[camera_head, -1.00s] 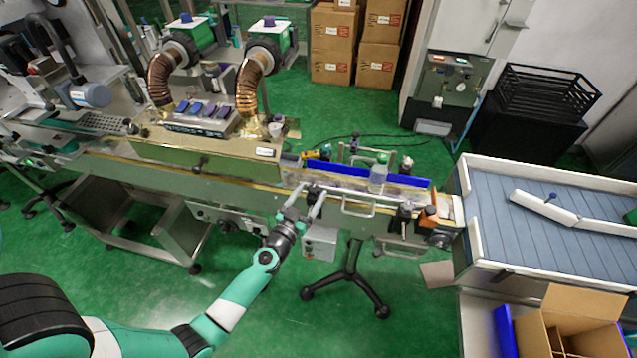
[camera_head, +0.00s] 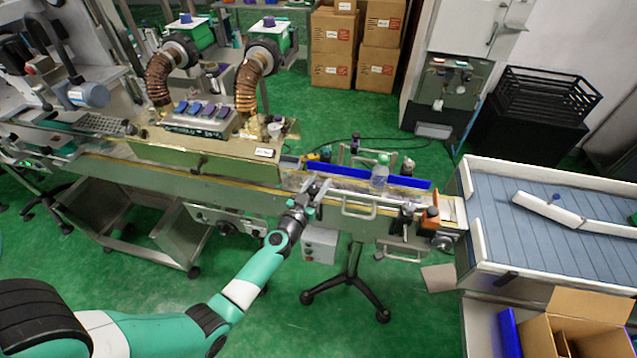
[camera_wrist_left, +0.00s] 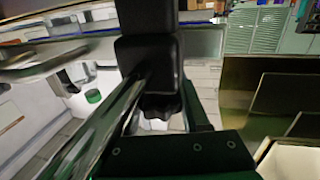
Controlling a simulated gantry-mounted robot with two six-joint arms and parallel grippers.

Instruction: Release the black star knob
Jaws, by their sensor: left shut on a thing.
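The black star knob (camera_wrist_left: 160,105) shows in part in the left wrist view, its lobed edge below a black block (camera_wrist_left: 148,60). The rest of it is hidden. My left gripper (camera_head: 312,190) is at the near side of the conveyor, by the guide rail brackets, in the head view. It is shut on the knob, though the contact itself is hard to see. In the head view the knob is too small to make out behind the gripper. My right gripper is in neither view.
A clear bottle with a green cap (camera_head: 380,170) stands on the conveyor (camera_head: 240,190), right of the gripper. A metal guide rail (camera_head: 357,210) runs along the near edge. A grey control box (camera_head: 320,243) hangs below. An orange sensor (camera_head: 430,220) is further right.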

